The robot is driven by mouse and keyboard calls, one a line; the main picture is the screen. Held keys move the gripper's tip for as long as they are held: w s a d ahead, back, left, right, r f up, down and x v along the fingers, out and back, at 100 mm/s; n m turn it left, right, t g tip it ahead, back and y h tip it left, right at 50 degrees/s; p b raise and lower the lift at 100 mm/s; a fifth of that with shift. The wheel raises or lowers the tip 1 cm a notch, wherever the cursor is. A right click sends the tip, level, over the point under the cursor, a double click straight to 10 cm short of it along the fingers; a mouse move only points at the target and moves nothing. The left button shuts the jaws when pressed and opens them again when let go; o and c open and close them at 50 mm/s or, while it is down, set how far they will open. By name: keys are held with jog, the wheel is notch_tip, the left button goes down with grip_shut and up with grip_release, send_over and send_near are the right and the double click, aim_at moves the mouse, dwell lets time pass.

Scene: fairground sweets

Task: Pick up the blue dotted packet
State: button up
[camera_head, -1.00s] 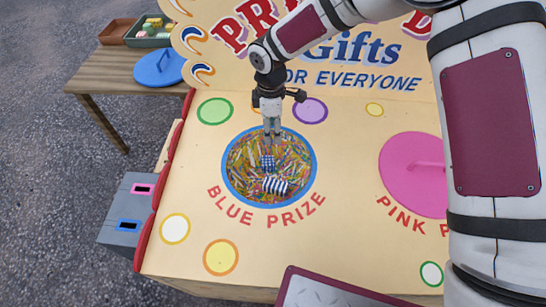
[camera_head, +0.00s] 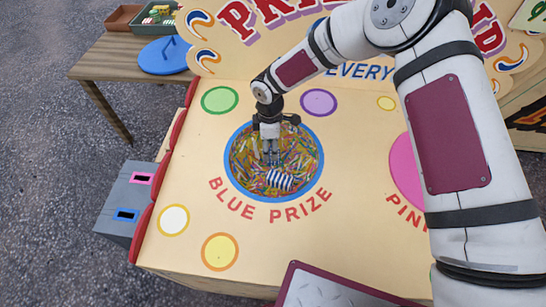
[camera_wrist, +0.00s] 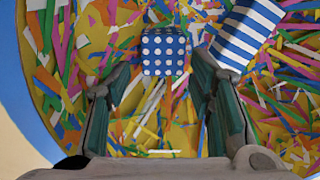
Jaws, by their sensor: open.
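The blue packet with white dots (camera_wrist: 164,52) lies on the coloured paper shreds in the blue-rimmed tub, seen in the wrist view at upper middle. My gripper (camera_wrist: 168,85) is open and empty, with one finger on each side below the packet in that view. In the head view my gripper (camera_head: 271,160) reaches down into the tub and hides the dotted packet. A blue-and-white striped packet (camera_head: 280,180) lies close by in the tub; it also shows at the upper right of the wrist view (camera_wrist: 247,33).
The tub's blue rim (camera_head: 229,178) surrounds the shreds in the cream "BLUE PRIZE" counter (camera_head: 185,270). A pink lid (camera_head: 405,175) lies to the right. A blue lid (camera_head: 164,56) and trays (camera_head: 124,18) stand on a wooden table. A grey box (camera_head: 124,205) with slots stands at left.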

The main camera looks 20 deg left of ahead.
aim_at(270, 153)
jog(key=f, duration=0.2)
jog(key=f+b, duration=0.1)
jog(key=f, duration=0.2)
jog(key=shift+s, duration=0.2)
jog(key=shift+r, duration=0.1)
jog(key=c, duration=0.9)
jog(key=shift+r, duration=0.1)
